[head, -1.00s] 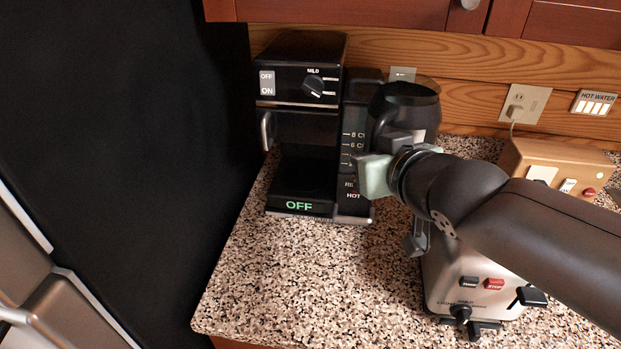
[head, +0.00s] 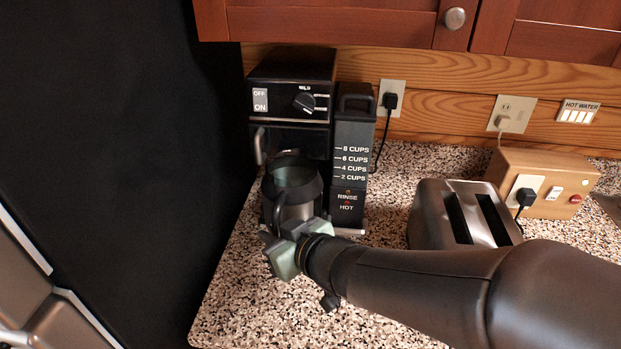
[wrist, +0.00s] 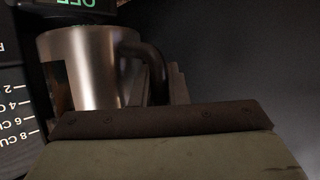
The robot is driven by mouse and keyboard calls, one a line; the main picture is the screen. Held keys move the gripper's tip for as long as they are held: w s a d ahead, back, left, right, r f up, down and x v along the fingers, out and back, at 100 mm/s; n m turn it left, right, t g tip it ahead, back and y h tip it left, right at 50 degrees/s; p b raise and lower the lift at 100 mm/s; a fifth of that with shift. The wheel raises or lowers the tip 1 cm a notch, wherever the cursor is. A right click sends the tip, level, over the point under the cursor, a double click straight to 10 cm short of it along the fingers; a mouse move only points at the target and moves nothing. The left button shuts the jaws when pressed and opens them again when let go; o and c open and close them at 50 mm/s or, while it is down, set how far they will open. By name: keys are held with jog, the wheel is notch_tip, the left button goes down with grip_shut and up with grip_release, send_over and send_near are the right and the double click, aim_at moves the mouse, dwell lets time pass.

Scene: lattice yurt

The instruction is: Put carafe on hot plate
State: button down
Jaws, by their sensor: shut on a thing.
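The carafe (head: 290,190), dark with a metallic lower body and a black handle, is in front of the coffee maker (head: 292,75) in the head view. My gripper (head: 285,240) is shut on its handle from the front. The wrist view shows the carafe (wrist: 92,65) and its handle (wrist: 154,65) behind the gripper's edge (wrist: 150,120). The carafe looks roughly upright. The hot plate is hidden behind the carafe in the head view, so I cannot tell whether the carafe touches it.
A water tank with cup marks (head: 352,150) stands right of the brewer. A silver toaster (head: 432,215) and a wooden box with switches (head: 545,185) are further right. Speckled counter (head: 235,300) is clear in front. A dark panel (head: 110,140) stands left.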

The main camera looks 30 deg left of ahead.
jog(key=w+a+f+p, duration=0.2)
jog(key=w+a+p, duration=0.1)
jog(key=w, duration=0.4)
jog(key=w+a+f+n+p, duration=0.1)
jog(key=w+a+f+p, duration=0.1)
jog(key=w, duration=0.6)
jog(key=shift+w+a+g+p, duration=0.35)
jog(key=shift+a+p, duration=0.25)
jog(key=shift+a, duration=0.45)
jog(key=shift+f, duration=0.15)
